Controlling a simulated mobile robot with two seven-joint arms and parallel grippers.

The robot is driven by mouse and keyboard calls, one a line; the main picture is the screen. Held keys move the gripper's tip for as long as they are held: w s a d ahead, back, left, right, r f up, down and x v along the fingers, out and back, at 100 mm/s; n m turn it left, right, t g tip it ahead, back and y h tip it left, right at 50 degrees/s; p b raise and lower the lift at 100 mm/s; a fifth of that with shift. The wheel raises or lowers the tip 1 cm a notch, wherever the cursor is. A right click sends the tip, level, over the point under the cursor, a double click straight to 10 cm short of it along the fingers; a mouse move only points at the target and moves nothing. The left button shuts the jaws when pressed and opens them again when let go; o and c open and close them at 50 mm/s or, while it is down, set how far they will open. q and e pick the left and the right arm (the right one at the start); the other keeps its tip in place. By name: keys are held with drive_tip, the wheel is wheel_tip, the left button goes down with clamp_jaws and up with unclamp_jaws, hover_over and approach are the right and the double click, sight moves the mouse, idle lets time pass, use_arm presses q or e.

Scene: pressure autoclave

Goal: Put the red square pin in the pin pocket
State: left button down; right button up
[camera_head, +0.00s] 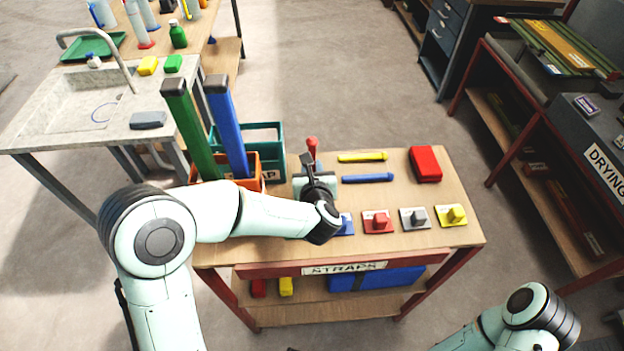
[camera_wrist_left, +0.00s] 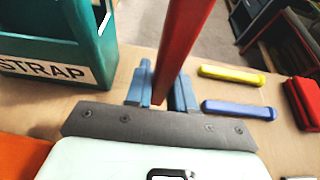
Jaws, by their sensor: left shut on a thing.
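My left gripper (camera_head: 312,165) is above the rear of the wooden STRAPS table, right of the teal crate. In the left wrist view, my left gripper (camera_wrist_left: 162,92) has its blue-grey fingers shut on a long red square pin (camera_wrist_left: 184,45). The pin stands up between the fingers, and its top runs out of that view. In the head view only a short red end of the pin (camera_head: 312,143) shows beyond the gripper; the arm hides the rest. I cannot pick out the pin pocket in either view. My right gripper is out of view.
A teal crate (camera_wrist_left: 105,45) labelled STRAP and an orange box (camera_head: 254,184) stand left of the gripper. Green (camera_head: 190,125) and blue (camera_head: 228,130) posts rise there. Yellow (camera_head: 362,157) and blue (camera_head: 368,178) bars, a red block (camera_head: 425,163) and several knobbed plates lie right.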

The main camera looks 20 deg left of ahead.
use_arm(q)
drive_tip(key=shift+f, duration=2.1)
drive_tip(key=shift+f, duration=0.1)
drive_tip(key=shift+f+b, duration=0.1)
drive_tip(key=shift+b, duration=0.2)
drive_tip(key=c, duration=1)
unclamp_jaws()
drive_tip(key=shift+o, duration=0.2)
